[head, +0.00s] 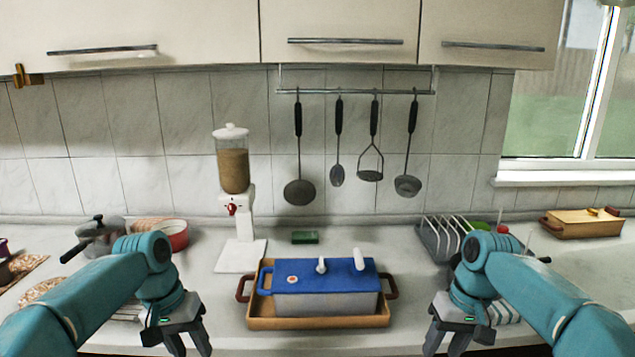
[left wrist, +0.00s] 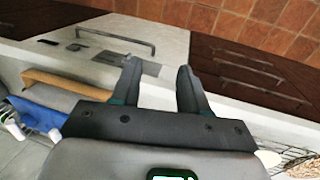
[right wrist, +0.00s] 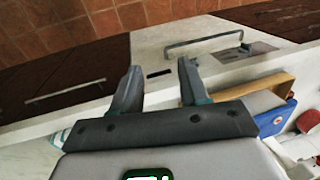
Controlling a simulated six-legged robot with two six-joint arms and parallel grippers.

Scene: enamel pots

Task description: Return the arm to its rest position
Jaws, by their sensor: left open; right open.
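My left gripper (head: 180,338) is at the front edge of the counter, left of the wooden tray. Its two fingers are apart and empty in the left wrist view (left wrist: 157,82). My right gripper (head: 447,342) is at the front edge, right of the tray. Its fingers are also apart with nothing between them in the right wrist view (right wrist: 160,85). Both arms come in from the lower corners and the fingers point down. Neither gripper touches the tray or the pot.
A blue-lidded grey enamel pot (head: 325,300) sits in a wooden tray (head: 318,322) at the centre. Behind are a grain dispenser (head: 234,170), a green sponge (head: 305,237) and a dish rack (head: 440,240). A grey pot (head: 98,237) and red bowl (head: 174,236) stand left.

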